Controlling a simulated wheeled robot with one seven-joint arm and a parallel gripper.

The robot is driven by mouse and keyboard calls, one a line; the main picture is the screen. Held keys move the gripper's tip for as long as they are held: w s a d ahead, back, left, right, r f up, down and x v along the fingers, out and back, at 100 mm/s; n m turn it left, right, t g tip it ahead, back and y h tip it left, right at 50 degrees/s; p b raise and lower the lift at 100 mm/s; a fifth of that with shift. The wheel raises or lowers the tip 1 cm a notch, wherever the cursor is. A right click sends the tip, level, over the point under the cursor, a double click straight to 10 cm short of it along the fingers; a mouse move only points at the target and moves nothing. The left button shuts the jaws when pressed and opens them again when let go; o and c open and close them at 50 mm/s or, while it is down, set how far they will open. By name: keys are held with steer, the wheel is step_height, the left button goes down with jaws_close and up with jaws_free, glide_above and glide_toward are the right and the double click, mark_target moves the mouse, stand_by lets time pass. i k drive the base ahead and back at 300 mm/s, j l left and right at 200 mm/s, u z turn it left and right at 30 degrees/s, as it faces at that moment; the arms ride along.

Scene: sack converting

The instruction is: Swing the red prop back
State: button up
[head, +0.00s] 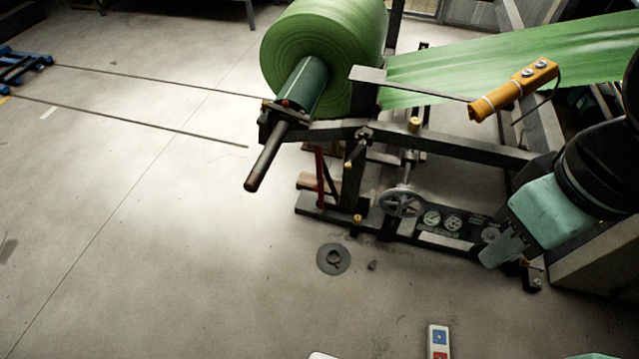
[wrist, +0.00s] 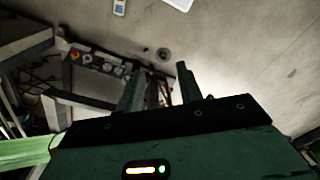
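The red prop (head: 320,176) is a thin red bar standing near upright under the roll end of the dark unwind stand, left of the stand's post. I cannot clearly make it out in the wrist view, where the fingers cover part of the stand. My gripper (head: 492,254) is to the right of the prop, well apart from it, in front of the gauge panel. In the wrist view my gripper (wrist: 159,84) shows two separated fingers with nothing held between them.
A green film roll (head: 320,45) sits on a shaft (head: 264,160) sticking out front left. A handwheel (head: 402,202) and gauge panel (head: 450,224) are low on the stand.

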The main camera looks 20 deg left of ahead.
mark_target(318, 188)
steer(key=i+j+u, duration=0.2)
steer(key=j, duration=0.25)
steer(key=i+j+u, duration=0.2)
steer(key=j, duration=0.2)
steer(key=i+u, duration=0.2)
steer(key=i, duration=0.15)
